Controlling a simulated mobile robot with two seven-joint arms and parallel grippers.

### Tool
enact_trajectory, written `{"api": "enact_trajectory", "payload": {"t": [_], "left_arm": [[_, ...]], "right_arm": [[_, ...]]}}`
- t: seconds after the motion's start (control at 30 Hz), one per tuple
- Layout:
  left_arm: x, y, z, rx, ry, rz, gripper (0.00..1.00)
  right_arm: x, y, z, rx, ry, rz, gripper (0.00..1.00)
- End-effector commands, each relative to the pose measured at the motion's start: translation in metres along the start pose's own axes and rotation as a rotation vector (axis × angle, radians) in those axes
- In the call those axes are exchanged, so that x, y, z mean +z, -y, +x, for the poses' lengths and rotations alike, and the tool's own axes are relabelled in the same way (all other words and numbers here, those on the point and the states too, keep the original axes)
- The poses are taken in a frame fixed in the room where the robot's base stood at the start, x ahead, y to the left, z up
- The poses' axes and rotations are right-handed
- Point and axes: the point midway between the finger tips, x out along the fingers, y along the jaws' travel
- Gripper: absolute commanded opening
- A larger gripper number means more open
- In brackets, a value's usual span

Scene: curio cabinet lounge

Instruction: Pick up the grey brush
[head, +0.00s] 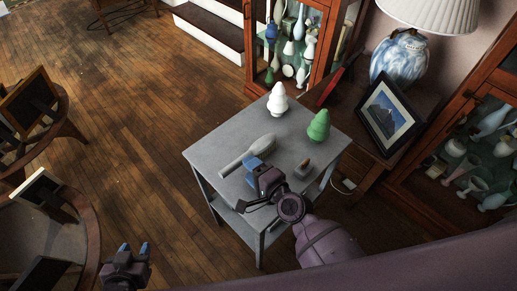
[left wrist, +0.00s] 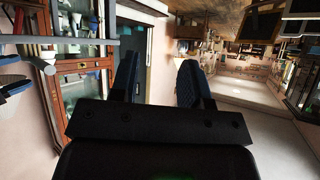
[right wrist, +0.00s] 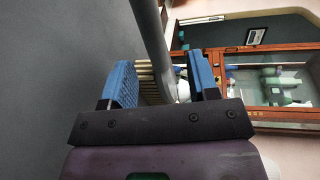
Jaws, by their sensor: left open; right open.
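The grey brush (head: 262,143) lies on the grey table (head: 205,155), its handle pointing to the lower left. My right gripper (head: 254,164) is at the brush, its blue fingers over the near side of it. In the right wrist view the open fingers (right wrist: 160,82) stand on either side of the brush (right wrist: 152,35), whose pale bristles show between them; I cannot tell whether they touch it. My left gripper (head: 134,248) is open and empty, away from the table at the lower left; its fingers (left wrist: 158,80) also show in the left wrist view.
A white tree figure (head: 278,101) and a green tree figure (head: 319,125) stand on the table's far side. A small dark object (head: 303,166) lies right of my right gripper. A framed picture (head: 388,115) and lamp (head: 400,60) stand to the right.

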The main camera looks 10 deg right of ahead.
Motion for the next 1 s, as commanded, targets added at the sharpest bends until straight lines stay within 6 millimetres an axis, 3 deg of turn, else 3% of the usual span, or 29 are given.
{"api": "enact_trajectory", "payload": {"t": [0.37, 0.63, 1.0], "left_arm": [[0.002, 0.000, 0.002, 0.001, 0.002, 0.001, 0.43], [0.005, -0.001, 0.003, 0.002, 0.005, 0.003, 0.43], [0.000, -0.001, 0.003, 0.002, -0.005, 0.004, 0.43]], "right_arm": [[0.002, -0.002, 0.030, 0.001, 0.000, -0.001, 0.55], [0.005, -0.006, 0.065, 0.002, 0.000, -0.003, 0.55], [0.005, -0.005, 0.072, 0.001, 0.000, -0.003, 0.55]]}}
